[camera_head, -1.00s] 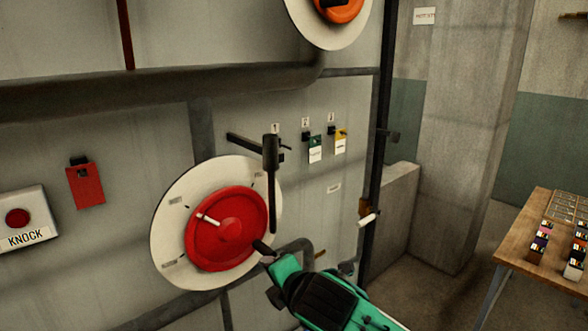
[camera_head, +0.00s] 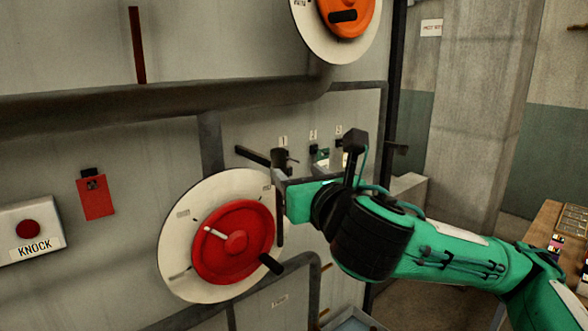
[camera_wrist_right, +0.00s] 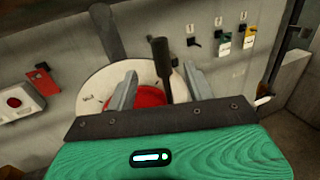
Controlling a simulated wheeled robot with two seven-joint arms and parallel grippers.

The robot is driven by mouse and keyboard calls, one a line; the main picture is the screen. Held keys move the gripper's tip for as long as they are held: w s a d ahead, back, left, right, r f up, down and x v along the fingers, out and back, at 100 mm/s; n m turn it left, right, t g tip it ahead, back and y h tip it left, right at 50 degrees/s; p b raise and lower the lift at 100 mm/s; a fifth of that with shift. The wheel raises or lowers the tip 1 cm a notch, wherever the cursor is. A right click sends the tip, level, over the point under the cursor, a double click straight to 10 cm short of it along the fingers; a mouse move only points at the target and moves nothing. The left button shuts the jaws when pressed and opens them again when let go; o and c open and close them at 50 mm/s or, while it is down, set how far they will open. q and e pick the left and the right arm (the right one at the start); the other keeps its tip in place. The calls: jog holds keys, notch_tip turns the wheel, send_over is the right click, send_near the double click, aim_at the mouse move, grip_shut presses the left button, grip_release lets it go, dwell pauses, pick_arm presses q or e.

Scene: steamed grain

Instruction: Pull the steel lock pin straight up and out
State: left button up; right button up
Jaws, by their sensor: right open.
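A dark upright rod with a thick black head (camera_head: 279,158), which I take for the lock pin, stands at the right edge of the red wheel's white disc (camera_head: 180,260). In the right wrist view the pin (camera_wrist_right: 161,62) shows upright between my fingers. My right gripper (camera_head: 279,178) is open at the pin, just below its head, and hides part of the rod. In the wrist view the open right gripper (camera_wrist_right: 159,72) has one finger on each side of the pin; I cannot tell whether either touches. My left gripper is out of view.
The red wheel (camera_head: 235,240) has a black handle (camera_head: 271,264) low at its right. A horizontal bar (camera_head: 252,155) sits near the pin's head. Small tagged switches (camera_head: 320,155) are just right. A thick pipe (camera_head: 150,105) crosses above. A table (camera_head: 545,220) stands at far right.

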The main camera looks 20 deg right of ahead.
aim_at(281, 158)
jog(key=w+p, duration=0.2)
jog(key=w, duration=0.4)
jog(key=w+p, duration=0.2)
jog(key=w, duration=0.4)
jog(key=shift+w+a, duration=0.2)
jog(key=shift+w, duration=0.6)
